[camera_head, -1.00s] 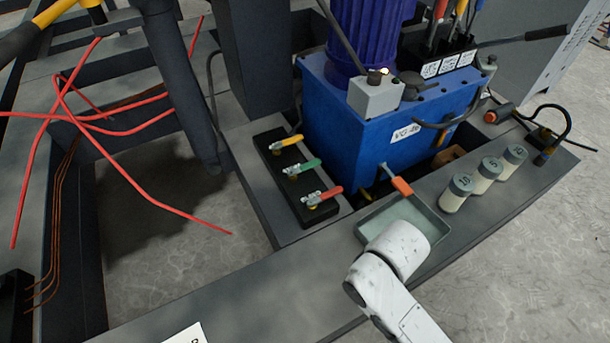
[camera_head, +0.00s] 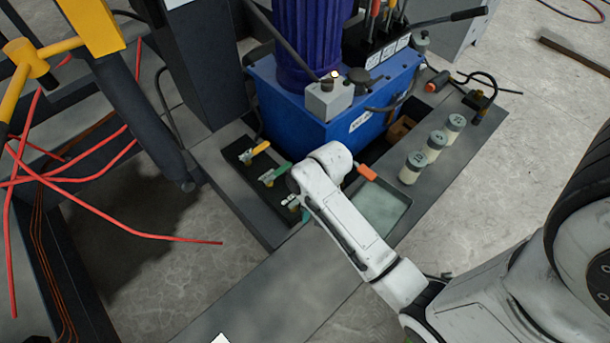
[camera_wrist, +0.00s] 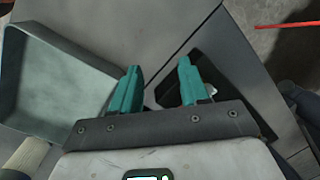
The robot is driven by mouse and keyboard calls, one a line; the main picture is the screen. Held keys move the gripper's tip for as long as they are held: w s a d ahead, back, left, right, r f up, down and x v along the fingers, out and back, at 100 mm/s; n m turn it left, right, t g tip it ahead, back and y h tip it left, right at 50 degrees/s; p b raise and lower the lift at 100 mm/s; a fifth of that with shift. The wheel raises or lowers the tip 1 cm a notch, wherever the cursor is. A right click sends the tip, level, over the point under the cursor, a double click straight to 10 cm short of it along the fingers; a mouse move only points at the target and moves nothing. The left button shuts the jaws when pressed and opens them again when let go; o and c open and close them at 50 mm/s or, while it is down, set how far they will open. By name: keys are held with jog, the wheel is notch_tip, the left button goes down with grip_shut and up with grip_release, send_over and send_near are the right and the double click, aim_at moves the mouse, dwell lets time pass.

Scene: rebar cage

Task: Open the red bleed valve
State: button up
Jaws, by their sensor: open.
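The black valve block (camera_head: 225,167) stands left of the blue pump unit in the head view. It bears a yellow-handled valve (camera_head: 258,149) and a green-handled valve (camera_head: 272,176). At its near end, a little pale metal of the third valve (camera_head: 290,200) shows; its red handle is hidden behind my arm. In the wrist view, my gripper (camera_wrist: 159,66) has two teal fingers apart with nothing between them. Part of the black block (camera_wrist: 177,88) shows behind and beside the right finger, with a bit of silver metal (camera_wrist: 210,90).
The blue pump tank (camera_head: 290,115) rises behind the valves. Red bent wires (camera_head: 120,225) spread at the left. The front bench surface (camera_head: 270,285) is clear.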

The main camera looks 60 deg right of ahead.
jog(key=w+d+r+m+y+p, duration=0.2)
jog(key=w+d+r+m+p, duration=0.3)
jog(key=d+r+m+p, duration=0.55)
jog(key=shift+t, duration=0.4)
jog(key=b+x, duration=0.1)
jog(key=x, duration=0.5)
jog(key=b+x, duration=0.2)
jog(key=x, duration=0.4)
jog(key=shift+s+a+b, duration=0.1)
jog(key=shift+a+b, duration=0.15)
jog(key=shift+b, duration=0.05)
jog(key=shift+c, duration=0.4)
grip_shut()
